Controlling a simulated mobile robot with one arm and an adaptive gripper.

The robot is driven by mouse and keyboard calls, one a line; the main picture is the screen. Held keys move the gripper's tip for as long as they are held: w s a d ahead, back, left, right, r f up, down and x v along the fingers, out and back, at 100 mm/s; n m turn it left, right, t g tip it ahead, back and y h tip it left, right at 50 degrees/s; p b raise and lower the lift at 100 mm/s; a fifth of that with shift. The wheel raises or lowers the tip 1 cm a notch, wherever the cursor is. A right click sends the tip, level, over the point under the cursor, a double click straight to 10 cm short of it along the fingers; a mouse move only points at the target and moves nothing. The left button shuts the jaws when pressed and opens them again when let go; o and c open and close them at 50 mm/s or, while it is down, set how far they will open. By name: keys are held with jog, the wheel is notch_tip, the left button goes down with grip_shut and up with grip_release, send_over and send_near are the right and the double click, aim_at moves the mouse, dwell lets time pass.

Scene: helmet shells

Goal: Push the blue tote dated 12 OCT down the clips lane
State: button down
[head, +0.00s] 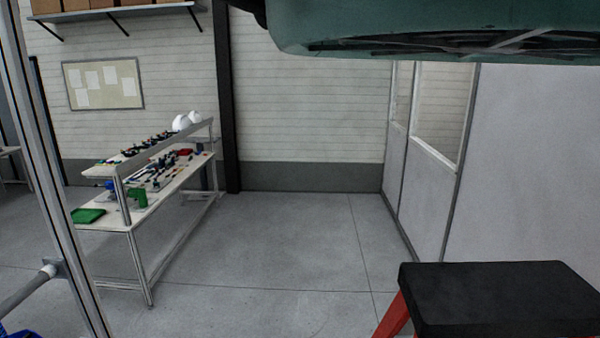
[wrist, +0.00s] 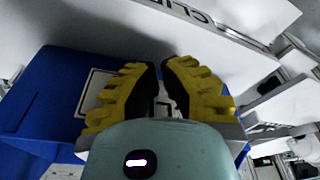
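A blue tote (wrist: 45,100) fills the left of the wrist view and passes behind my gripper. A white label (wrist: 96,92) with a dark border is on its face. My fingers cover most of the label, and I cannot read a date on it. My gripper (wrist: 160,66) has yellow ribbed fingers with black inner sides. Its tips nearly meet, with nothing seen held between them. The fingers are in front of the tote; I cannot tell whether they touch it. A white sign strip (wrist: 235,25) at the upper right shows part of a word beginning "CLI". The head view does not show the gripper fingers.
In the head view, a workbench (head: 112,222) with small parts, a green tray (head: 88,216) and white helmet shells (head: 188,121) stands left. A black-topped stool (head: 490,290) with red legs is at the lower right. Floor (head: 280,240) between them is clear. A partition (head: 530,170) stands right.

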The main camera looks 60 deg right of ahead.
jog(key=shift+w+a+b, duration=0.5)
jog(key=shift+w+a, duration=0.05)
jog(key=shift+w, duration=0.3)
jog(key=shift+w+a+b, duration=0.55)
jog(key=shift+w, duration=0.35)
jog(key=shift+w+a+b, duration=0.5)
jog(key=shift+w+a, duration=0.05)
jog(key=shift+w, duration=0.3)
jog(key=p+v, duration=0.1)
jog(key=p, duration=0.1)
jog(key=p+v, duration=0.3)
jog(key=p, duration=0.1)
jog(key=shift+s+d+r, duration=0.15)
jog(key=shift+s+r, duration=0.2)
jog(key=p+v, duration=0.2)
jog(key=s+p+v, duration=0.1)
jog(key=p, duration=0.2)
jog(key=shift+d+r, duration=0.15)
jog(key=shift+r, duration=0.15)
jog(key=shift+w+f, duration=0.1)
